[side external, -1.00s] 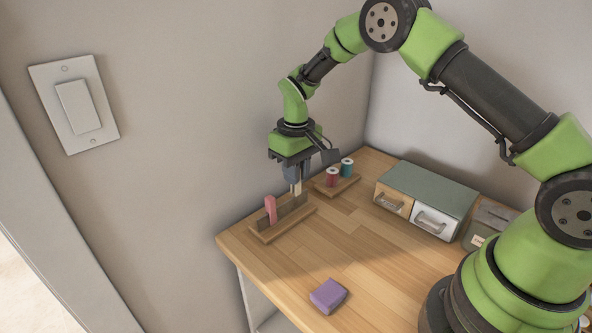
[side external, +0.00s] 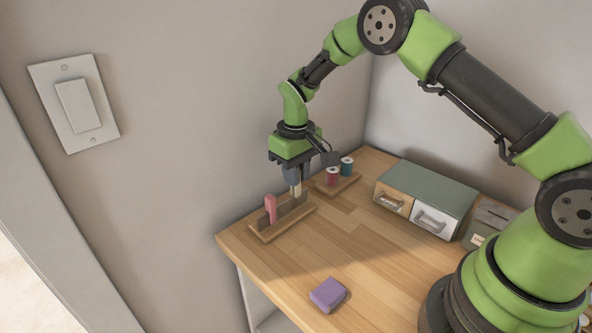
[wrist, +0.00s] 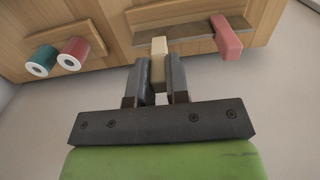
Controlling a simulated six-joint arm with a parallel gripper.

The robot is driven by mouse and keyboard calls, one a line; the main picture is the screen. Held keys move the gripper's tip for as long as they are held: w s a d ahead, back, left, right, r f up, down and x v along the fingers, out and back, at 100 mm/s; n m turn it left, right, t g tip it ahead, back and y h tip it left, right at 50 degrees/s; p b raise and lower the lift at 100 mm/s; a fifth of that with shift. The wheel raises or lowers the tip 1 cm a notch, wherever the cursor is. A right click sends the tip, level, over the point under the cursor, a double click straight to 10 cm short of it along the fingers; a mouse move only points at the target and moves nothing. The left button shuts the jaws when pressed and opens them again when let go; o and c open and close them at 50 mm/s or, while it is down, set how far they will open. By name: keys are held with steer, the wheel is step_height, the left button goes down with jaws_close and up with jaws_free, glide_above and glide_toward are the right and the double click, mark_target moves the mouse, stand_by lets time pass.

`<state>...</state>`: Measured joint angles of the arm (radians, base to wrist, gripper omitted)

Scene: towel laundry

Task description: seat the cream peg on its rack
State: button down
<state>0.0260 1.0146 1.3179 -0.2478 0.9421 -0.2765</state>
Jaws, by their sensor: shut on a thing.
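The cream peg (side external: 297,190) is upright between the fingers of my gripper (side external: 294,180), over the right end of the wooden rack (side external: 268,238). In the wrist view the cream peg (wrist: 158,62) sits between the two dark fingers of my gripper (wrist: 159,82), which are shut on it. Its far end is against or very close to the rack (wrist: 190,18); I cannot tell whether it touches. A pink peg (side external: 270,208) stands at the rack's left end, and it also shows in the wrist view (wrist: 226,38).
A small wooden holder (side external: 338,189) with a red spool (side external: 332,176) and a teal spool (side external: 347,167) stands behind the rack. A drawer box (side external: 430,188) is at the right. A purple block (side external: 328,295) lies near the front. The wall is close behind the rack.

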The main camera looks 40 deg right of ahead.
steer(key=shift+f, duration=1.4)
stand_by(0.4)
steer(key=c, duration=0.5)
jaws_free()
steer(key=shift+c, duration=0.2)
steer(key=shift+r, duration=3.5)
